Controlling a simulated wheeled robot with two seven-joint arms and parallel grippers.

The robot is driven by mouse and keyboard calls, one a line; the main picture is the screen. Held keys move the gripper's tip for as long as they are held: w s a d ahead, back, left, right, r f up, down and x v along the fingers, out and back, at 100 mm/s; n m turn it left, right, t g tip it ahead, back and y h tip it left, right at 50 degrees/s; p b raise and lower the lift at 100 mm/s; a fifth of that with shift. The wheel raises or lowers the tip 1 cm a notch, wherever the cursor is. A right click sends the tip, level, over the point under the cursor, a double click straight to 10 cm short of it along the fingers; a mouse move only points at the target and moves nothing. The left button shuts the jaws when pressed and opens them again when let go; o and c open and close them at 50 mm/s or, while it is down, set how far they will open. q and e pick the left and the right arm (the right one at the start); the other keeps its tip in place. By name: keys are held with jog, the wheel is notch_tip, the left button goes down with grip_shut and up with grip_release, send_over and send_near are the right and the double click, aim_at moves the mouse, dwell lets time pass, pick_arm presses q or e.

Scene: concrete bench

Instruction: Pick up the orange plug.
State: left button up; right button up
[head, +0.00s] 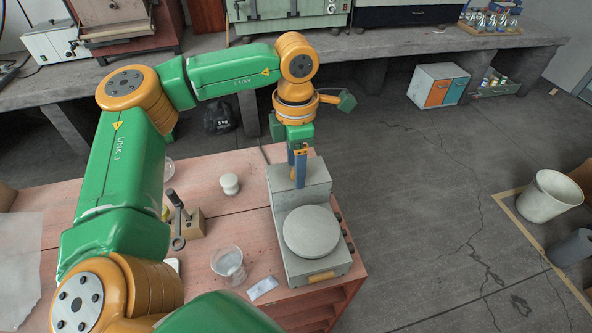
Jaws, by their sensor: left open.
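The orange plug (300,171) shows as a small upright orange piece at the grey block at the back of a grey device (330,263) with a round plate. My left gripper (299,164) points down over that block. Its jaws are open, with the blue fingers beside the plug. The plug is partly hidden by the fingers, and I cannot tell whether they touch it. My right gripper is not in view.
The pink bench (112,184) also holds a white jar (230,184), a wooden block with a metal tool (187,228), a clear beaker (228,263) and a small white packet (262,288). The device stands near the bench's right edge. Open floor lies beyond.

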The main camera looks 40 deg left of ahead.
pick_arm(q)
grip_shut()
jog(key=shift+w, duration=0.1)
dwell(0.3)
